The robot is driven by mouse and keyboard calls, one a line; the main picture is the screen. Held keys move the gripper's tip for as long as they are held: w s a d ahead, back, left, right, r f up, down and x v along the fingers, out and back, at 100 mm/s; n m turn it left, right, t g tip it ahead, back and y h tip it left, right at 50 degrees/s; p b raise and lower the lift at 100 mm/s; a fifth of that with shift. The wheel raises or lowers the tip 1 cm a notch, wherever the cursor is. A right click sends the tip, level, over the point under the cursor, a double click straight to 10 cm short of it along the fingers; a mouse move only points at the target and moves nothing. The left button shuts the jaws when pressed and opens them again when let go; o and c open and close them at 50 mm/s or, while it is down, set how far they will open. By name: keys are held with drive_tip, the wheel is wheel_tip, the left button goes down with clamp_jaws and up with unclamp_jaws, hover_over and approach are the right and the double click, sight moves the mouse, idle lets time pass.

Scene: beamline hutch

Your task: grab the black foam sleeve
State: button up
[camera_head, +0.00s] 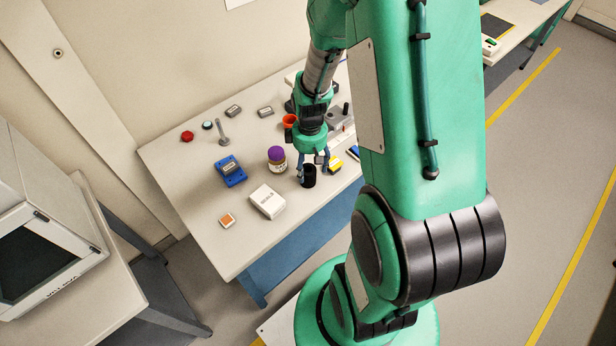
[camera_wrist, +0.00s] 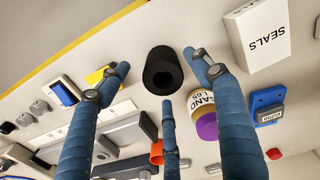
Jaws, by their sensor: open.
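The black foam sleeve (camera_head: 308,176) stands on the table near its front right part. In the wrist view the sleeve (camera_wrist: 161,66) is a thick dark tube with its open end towards the camera. My gripper (camera_head: 314,167) is open, its blue fingers spread above and around the sleeve in the head view. In the wrist view my gripper (camera_wrist: 163,82) has one finger to the left of the sleeve, one to the right and one below it in the picture. The fingers look apart from the sleeve; I cannot tell the exact height gap.
A purple-lidded jar (camera_head: 277,160) stands close left of the sleeve. A white SEALS box (camera_head: 267,201) lies in front of it and a yellow item (camera_head: 334,164) lies close right. A blue device (camera_head: 230,171) is farther left. The table's front edge (camera_head: 268,262) has some bare surface.

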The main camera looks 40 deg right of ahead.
idle(0.3)
drive_tip(key=shift+f+b, duration=0.9)
drive_tip(key=shift+f, duration=1.75)
drive_tip(key=shift+a, duration=0.1)
drive_tip(key=c, duration=0.8)
